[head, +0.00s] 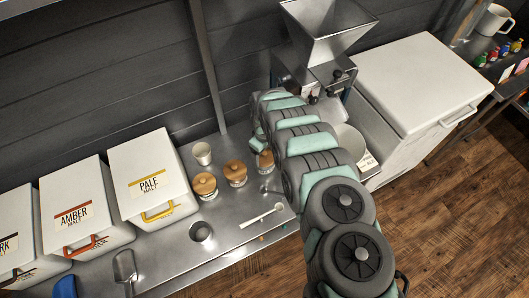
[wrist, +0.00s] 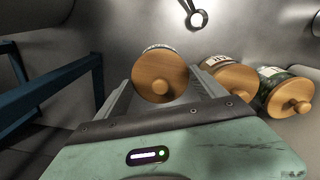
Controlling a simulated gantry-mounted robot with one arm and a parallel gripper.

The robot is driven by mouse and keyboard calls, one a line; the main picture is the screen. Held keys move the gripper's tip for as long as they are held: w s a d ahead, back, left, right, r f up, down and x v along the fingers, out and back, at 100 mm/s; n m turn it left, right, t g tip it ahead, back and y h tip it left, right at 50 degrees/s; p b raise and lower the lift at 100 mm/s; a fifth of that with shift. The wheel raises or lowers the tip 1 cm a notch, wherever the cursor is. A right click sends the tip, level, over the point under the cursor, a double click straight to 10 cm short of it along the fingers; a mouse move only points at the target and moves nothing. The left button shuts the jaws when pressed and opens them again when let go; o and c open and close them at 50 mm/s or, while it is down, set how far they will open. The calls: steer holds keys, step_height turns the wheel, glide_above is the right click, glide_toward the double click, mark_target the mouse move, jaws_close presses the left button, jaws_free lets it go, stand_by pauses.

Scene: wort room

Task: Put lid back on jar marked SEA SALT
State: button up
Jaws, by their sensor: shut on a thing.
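My gripper (wrist: 162,82) is shut on a round wooden lid (wrist: 158,72) with a knob, one finger on each side of it. Part of a jar with a pale label (wrist: 158,47) shows just beyond this lid; I cannot tell whether the lid is seated on it. In the head view this jar's lid (head: 266,158) is partly hidden by my arm, and the gripper is hidden too. Two more jars with wooden lids, a middle jar (head: 235,173) and a left jar (head: 204,185), stand beside it. The jar labels are too small to read.
A white cup (head: 202,153) stands behind the jars. A pale spoon (head: 261,216) lies in front on the steel counter (head: 235,215). Malt bins (head: 150,170) stand at left. A hopper mill (head: 325,40) and a white chest (head: 435,80) are at right.

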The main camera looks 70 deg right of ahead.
steer(key=o, duration=1.3)
steer(key=shift+r, duration=0.15)
steer(key=shift+r+p, duration=2.85)
steer(key=shift+r, duration=0.55)
jaws_close()
